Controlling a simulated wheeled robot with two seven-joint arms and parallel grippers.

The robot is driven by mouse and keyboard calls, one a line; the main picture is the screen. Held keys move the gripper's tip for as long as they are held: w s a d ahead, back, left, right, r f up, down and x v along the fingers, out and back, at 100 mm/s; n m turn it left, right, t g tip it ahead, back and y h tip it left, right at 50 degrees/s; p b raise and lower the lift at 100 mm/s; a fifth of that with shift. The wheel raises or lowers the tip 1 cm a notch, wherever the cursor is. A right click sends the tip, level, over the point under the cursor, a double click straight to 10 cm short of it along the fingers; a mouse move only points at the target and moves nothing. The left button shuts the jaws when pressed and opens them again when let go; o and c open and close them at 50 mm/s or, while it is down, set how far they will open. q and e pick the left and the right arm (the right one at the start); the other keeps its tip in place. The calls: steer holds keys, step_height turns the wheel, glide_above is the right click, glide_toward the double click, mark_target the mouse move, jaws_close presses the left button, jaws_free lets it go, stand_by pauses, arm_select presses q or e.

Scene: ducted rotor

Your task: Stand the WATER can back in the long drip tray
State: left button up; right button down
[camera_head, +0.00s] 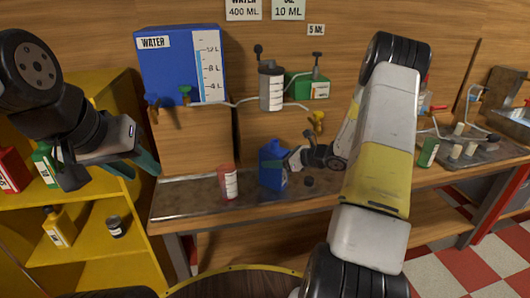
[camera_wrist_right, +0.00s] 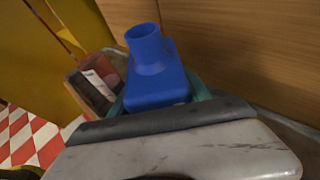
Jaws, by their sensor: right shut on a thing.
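The blue can (camera_head: 272,168), which I take as the WATER can, is upright at the middle of the bench, over the long drip tray (camera_head: 189,202). Its label is not readable. My right gripper (camera_head: 287,165) reaches it from the right and is shut on it. In the right wrist view the can (camera_wrist_right: 155,82) shows its round open neck, with teal fingers on both sides. I cannot tell whether its base touches the tray. My left gripper (camera_head: 136,166) is empty and open at the left, above the yellow shelf.
A green can (camera_head: 428,152) stands at the right.

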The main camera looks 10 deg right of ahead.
steer(key=shift+f, duration=0.25)
steer(key=shift+c, duration=2.2)
jaws_free()
steer(key=shift+o, duration=0.2)
steer(key=shift+f, duration=0.1)
